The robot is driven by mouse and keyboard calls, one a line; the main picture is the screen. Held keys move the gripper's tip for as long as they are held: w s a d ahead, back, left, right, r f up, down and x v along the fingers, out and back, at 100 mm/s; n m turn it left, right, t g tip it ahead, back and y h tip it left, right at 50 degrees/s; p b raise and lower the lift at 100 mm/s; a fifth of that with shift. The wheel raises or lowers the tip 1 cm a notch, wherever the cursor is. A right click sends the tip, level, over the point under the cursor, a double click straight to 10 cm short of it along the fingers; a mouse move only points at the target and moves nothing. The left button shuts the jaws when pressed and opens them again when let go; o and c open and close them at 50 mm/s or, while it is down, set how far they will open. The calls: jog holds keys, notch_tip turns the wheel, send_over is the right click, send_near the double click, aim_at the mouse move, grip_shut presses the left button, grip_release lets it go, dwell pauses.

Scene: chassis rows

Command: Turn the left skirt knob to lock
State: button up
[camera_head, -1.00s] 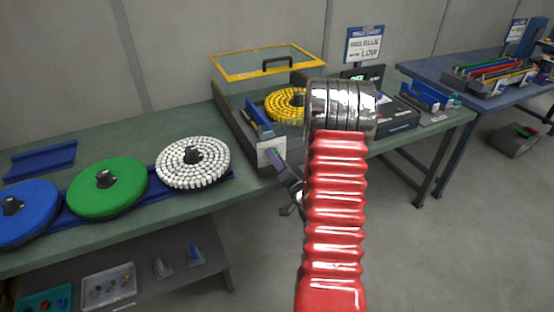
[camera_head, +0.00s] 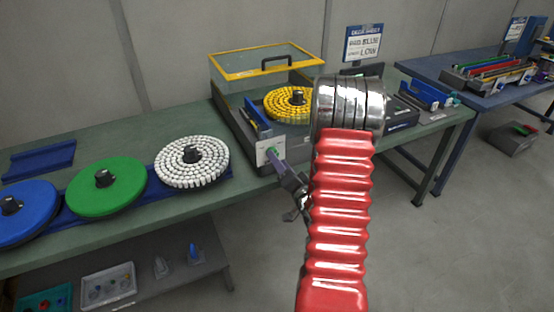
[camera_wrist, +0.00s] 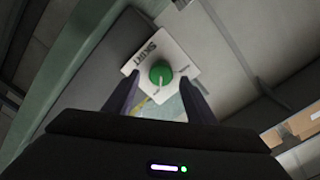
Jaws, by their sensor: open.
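The skirt knob (camera_wrist: 161,72) is round and green, with a white mark pointing toward the lower edge of the wrist picture. It sits on a white plate (camera_wrist: 150,52) lettered SKIRT; the smaller lettering is too small to read. In the head view the plate (camera_head: 264,150) is on the front of the dark machine. My gripper (camera_wrist: 160,92) is open, its two dark fingers apart on either side of the knob in the wrist view. I cannot tell whether they touch it. In the head view my gripper (camera_head: 280,164) is close to the plate.
The machine holds a yellow-beaded disc (camera_head: 287,104) under a raised yellow-framed clear lid (camera_head: 262,62). White (camera_head: 180,172), green (camera_head: 112,190) and blue (camera_head: 30,215) discs lie on the bench to the left. A sign (camera_head: 364,43) stands behind. My red arm hides part of the bench.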

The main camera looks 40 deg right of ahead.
jog(key=v, duration=1.1)
jog(key=shift+d, duration=0.1)
jog(key=s+d+f+n+g+y, duration=0.1)
jog(key=s+f+n+g, duration=0.1)
jog(key=s+f+g, duration=0.4)
jog(key=s+d+f+n+g, duration=0.1)
jog(key=s+f+g, duration=0.1)
jog(key=f+g, duration=0.45)
jog(key=s+a+r+n+y, duration=0.1)
jog(key=a+r+n, duration=0.4)
jog(key=a+r, duration=0.9)
jog(key=s+a+r+n+y, duration=0.1)
jog(key=a+r+n+y, duration=0.2)
jog(key=a+r, duration=1.2)
jog(key=a+n+t, duration=0.1)
jog(key=a+n, duration=0.1)
jog(key=a, duration=0.4)
jog(key=shift+s+a+r+n, duration=0.25)
jog(key=shift+a+n, duration=0.05)
